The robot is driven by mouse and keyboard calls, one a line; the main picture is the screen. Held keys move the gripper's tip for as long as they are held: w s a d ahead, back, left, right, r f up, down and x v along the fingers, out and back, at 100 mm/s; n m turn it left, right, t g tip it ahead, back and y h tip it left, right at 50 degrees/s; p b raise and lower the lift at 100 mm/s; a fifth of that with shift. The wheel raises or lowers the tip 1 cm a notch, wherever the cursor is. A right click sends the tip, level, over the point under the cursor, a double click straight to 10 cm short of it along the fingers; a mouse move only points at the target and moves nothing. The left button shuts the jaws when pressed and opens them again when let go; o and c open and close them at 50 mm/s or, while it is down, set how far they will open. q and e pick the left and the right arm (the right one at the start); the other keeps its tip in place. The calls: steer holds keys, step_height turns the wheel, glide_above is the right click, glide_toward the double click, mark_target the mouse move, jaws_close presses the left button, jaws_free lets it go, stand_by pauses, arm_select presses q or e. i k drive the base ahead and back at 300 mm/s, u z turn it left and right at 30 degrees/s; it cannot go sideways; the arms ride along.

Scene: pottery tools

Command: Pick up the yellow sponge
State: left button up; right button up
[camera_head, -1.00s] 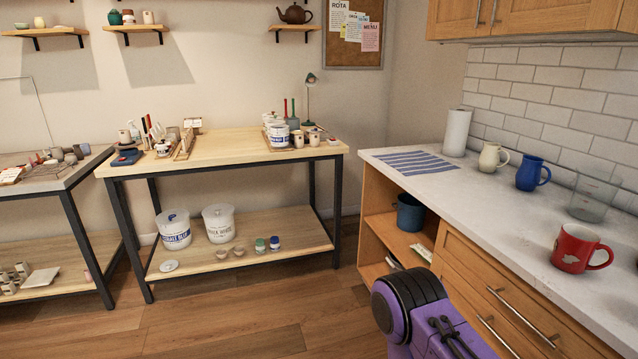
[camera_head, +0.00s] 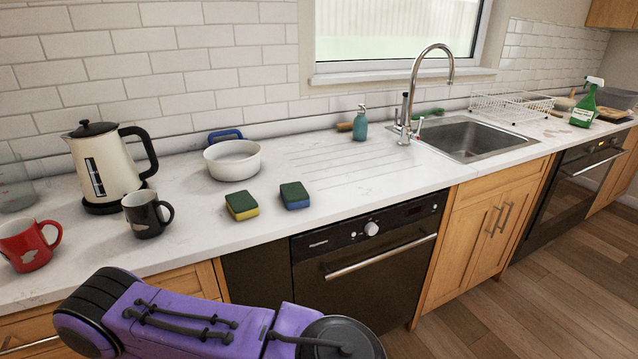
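The yellow sponge (camera_head: 242,206) lies on the white counter left of the oven, its green scouring side up and its yellow body showing along the front. A second sponge (camera_head: 294,195), blue with a green top, lies just to its right, a small gap apart. A purple arm link of mine crosses the bottom of the view, in front of and below the counter. Neither of my grippers is in view.
A white pot (camera_head: 232,161) stands behind the yellow sponge. A black mug (camera_head: 147,216), cream kettle (camera_head: 104,168) and red mug (camera_head: 27,246) stand to its left. A teal soap bottle (camera_head: 360,125) and sink (camera_head: 470,139) are to the right. Counter in front of the sponges is clear.

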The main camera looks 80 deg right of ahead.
mark_target(242, 205)
steer(key=z, duration=2.3)
